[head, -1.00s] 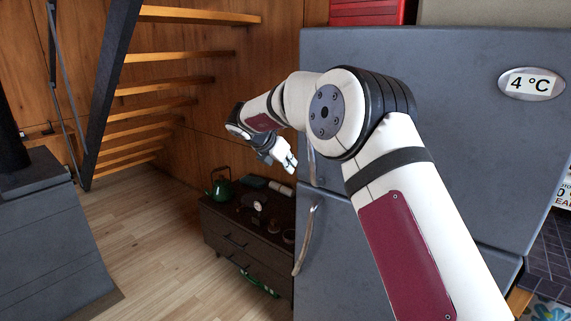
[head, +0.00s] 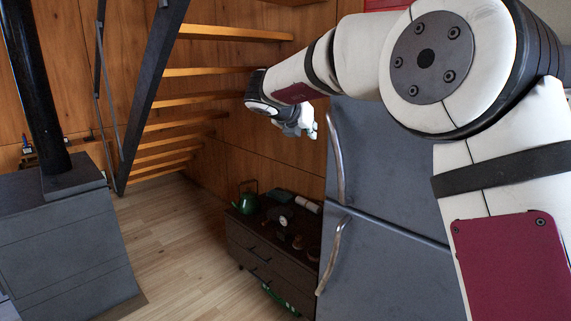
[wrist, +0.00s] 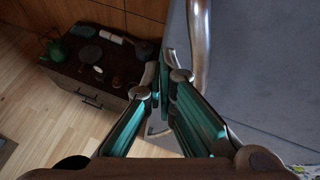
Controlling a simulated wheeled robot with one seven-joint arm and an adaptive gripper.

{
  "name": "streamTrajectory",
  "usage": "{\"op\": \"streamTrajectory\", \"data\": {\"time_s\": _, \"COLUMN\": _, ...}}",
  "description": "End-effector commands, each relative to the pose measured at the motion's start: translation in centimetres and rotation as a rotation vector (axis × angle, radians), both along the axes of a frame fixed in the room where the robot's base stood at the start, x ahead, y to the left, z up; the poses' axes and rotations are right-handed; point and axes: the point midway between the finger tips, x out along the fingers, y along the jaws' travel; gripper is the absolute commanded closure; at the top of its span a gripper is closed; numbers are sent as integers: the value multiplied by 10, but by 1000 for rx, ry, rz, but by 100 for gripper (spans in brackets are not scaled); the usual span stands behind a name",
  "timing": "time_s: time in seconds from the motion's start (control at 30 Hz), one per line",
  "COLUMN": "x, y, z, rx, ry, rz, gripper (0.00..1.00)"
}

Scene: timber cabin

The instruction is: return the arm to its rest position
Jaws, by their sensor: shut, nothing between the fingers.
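My gripper (head: 312,130) is at the end of my raised, bent arm in the head view, in front of the wooden wall and left of the fridge's upper handle. In the wrist view my gripper (wrist: 162,84) is shut, with its fingertips together and nothing between them. Beyond the fingertips the fridge handle (wrist: 201,45) runs close by on the right; I cannot tell whether they touch. My arm covers much of the right side of the head view.
The grey fridge (head: 385,165) stands on the right, its doors shut. A dark low cabinet (head: 262,262) stands beside it, with a green kettle (head: 248,197) and small items on top. A grey stove (head: 65,230) and open stairs (head: 190,97) are left. Floor (head: 175,235) between is clear.

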Motion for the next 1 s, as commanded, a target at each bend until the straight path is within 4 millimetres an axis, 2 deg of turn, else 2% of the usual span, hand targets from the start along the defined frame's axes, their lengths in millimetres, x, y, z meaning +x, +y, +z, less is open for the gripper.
{"op": "streamTrajectory", "data": {"time_s": 0.03, "x": -4, "y": -4, "z": 36, "rx": -105, "ry": -45, "rz": 106, "gripper": 100}}
{"op": "streamTrajectory", "data": {"time_s": 0.1, "x": -11, "y": -2, "z": 74, "rx": -273, "ry": -86, "rz": 266, "gripper": 100}}
{"op": "streamTrajectory", "data": {"time_s": 0.2, "x": -31, "y": 6, "z": 117, "rx": -526, "ry": -119, "rz": 482, "gripper": 100}}
{"op": "streamTrajectory", "data": {"time_s": 0.3, "x": -62, "y": 17, "z": 142, "rx": -793, "ry": -121, "rz": 690, "gripper": 100}}
{"op": "streamTrajectory", "data": {"time_s": 0.4, "x": -102, "y": 26, "z": 149, "rx": -1060, "ry": -92, "rz": 892, "gripper": 100}}
{"op": "streamTrajectory", "data": {"time_s": 0.47, "x": -129, "y": 30, "z": 144, "rx": -1220, "ry": -59, "rz": 1015, "gripper": 100}}
{"op": "streamTrajectory", "data": {"time_s": 0.53, "x": -164, "y": 31, "z": 131, "rx": -1398, "ry": -8, "rz": 1158, "gripper": 100}}
{"op": "streamTrajectory", "data": {"time_s": 0.67, "x": -237, "y": 20, "z": 90, "rx": -1703, "ry": 119, "rz": 1434, "gripper": 100}}
{"op": "streamTrajectory", "data": {"time_s": 0.8, "x": -314, "y": -5, "z": 35, "rx": -1939, "ry": 277, "rz": 1725, "gripper": 100}}
{"op": "streamTrajectory", "data": {"time_s": 1.0, "x": -417, "y": -54, "z": -36, "rx": -2127, "ry": 494, "rz": 2128, "gripper": 100}}
